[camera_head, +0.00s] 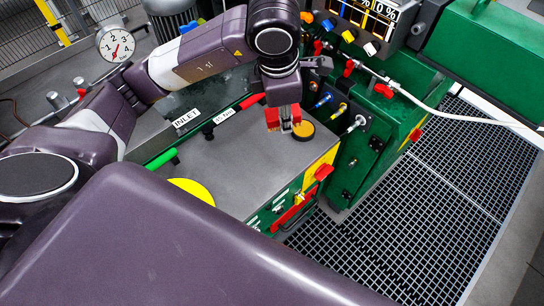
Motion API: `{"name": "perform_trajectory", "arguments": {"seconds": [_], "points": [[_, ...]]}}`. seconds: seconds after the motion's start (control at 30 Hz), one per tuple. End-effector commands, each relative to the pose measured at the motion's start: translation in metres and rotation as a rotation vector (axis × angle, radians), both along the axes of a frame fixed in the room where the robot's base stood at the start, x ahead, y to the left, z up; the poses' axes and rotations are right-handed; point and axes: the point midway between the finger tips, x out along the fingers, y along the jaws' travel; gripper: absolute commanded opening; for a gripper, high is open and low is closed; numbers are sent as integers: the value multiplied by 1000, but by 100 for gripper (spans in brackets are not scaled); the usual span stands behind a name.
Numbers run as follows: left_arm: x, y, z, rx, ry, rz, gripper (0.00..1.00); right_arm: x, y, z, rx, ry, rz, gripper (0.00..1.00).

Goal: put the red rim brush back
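My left arm comes in from the left, and its gripper (287,116) points down over the grey bench top (225,165). A red block (272,118), which looks like the red rim brush, shows on both sides of the grey finger, so the gripper appears shut on it. The block is low, close to the top; I cannot tell whether it touches. A round yellow and black piece (303,130) is just right of the fingers. My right gripper is not in view.
A red bar (252,101) and a green bar (162,158) lie along the bench's back edge by white labels. A yellow disc (192,189) is at the front left. A green panel with knobs (372,130) stands right. A dial gauge (115,44) is at upper left.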

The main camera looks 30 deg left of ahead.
Motion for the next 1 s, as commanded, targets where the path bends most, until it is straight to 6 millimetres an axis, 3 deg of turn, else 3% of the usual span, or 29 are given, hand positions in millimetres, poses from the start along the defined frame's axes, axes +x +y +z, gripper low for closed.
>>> {"name": "perform_trajectory", "arguments": {"seconds": [0.1,0.3,0.53,0.8,1.0], "points": [[10,13,0,-16,84,217,9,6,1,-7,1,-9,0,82],[17,32,6,-69,188,488,9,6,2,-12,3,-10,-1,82],[19,38,-1,-94,225,580,9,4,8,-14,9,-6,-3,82],[17,38,-53,-96,229,579,9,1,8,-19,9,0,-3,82],[17,39,-103,-91,229,580,9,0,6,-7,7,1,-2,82]]}}
